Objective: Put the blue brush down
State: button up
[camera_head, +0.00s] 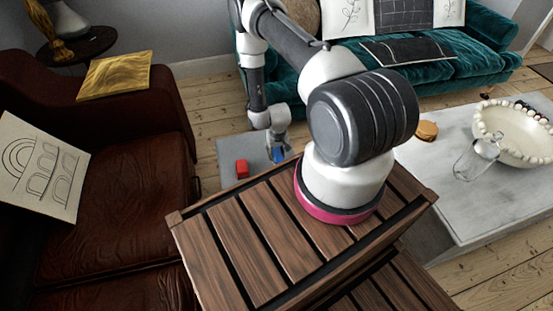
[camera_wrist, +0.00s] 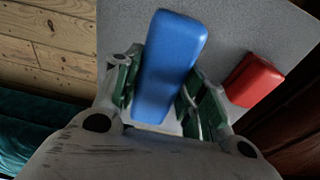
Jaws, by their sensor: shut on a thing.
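The blue brush (camera_wrist: 172,62) shows in the wrist view as a plain blue block with rounded edges. My gripper (camera_wrist: 160,98) is shut on it, with a finger on each side. In the head view my gripper (camera_head: 277,150) hangs at the far side of the wooden slats, and only a small part of the blue brush (camera_head: 278,155) shows. A grey surface (camera_head: 232,148) lies below and behind the brush. I cannot tell whether the brush touches it.
A red block (camera_head: 242,169) lies on the grey surface, also in the wrist view (camera_wrist: 254,80), right of the brush. A brown leather sofa (camera_head: 110,200) stands left. A pale table (camera_head: 480,190) with a bowl (camera_head: 515,140) and a glass jar (camera_head: 477,160) stands right. A teal sofa (camera_head: 460,65) is behind.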

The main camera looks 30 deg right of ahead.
jog(key=shift+f, duration=2.05)
jog(key=shift+f, duration=0.2)
jog(key=o, duration=0.9)
jog(key=shift+r, duration=0.1)
